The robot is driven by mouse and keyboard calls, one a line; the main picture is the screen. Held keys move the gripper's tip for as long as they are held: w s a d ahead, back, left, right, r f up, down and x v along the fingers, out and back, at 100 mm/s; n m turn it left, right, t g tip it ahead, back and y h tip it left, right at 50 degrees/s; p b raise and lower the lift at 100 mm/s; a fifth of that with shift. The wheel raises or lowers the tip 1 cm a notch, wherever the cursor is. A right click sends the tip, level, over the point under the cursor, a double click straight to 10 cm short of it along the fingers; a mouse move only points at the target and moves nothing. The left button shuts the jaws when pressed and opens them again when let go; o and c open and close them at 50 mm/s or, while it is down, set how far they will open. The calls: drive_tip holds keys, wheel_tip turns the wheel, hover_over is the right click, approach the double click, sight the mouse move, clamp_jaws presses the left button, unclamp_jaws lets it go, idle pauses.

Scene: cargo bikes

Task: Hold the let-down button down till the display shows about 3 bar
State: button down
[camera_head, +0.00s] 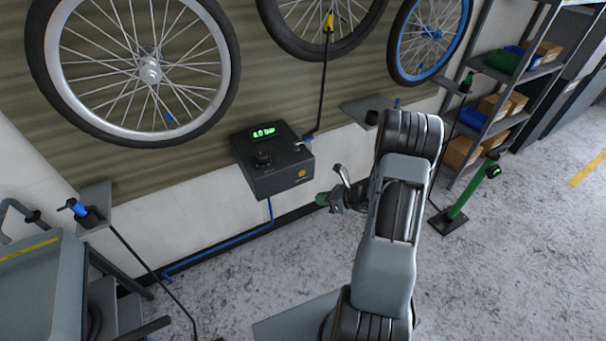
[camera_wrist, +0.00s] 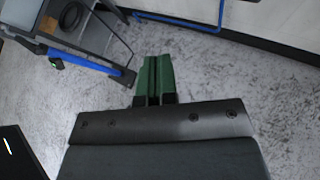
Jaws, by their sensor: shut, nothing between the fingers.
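A dark inflator box (camera_head: 272,172) is mounted low on the wall in the head view. Its lit green display (camera_head: 264,133) shows a small reading ending in "bar"; the first digit is too blurred to be sure of. A dark round knob or button (camera_head: 263,159) stands on its top, and a small fitting with a hose is at the top's right corner. I cannot tell for sure which is the let-down button. My gripper (camera_head: 322,199) is right of the box and lower, apart from it. Its green fingers (camera_wrist: 153,76) are shut and empty, over the floor in the wrist view.
Bike wheels (camera_head: 150,72) hang on the wall above the box. A blue hose (camera_head: 218,246) runs below it. A grey cart (camera_head: 40,280) stands at left, and a green-post stand (camera_head: 470,195) and shelves (camera_head: 510,75) at right. The floor between is mostly clear.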

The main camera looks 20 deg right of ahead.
sight(302, 173)
drive_tip(key=shift+w, duration=0.15)
drive_tip(key=w+a, duration=0.1)
drive_tip(key=w, duration=0.7)
drive_tip(key=shift+w+b, duration=0.25)
drive_tip(key=shift+b, duration=0.2)
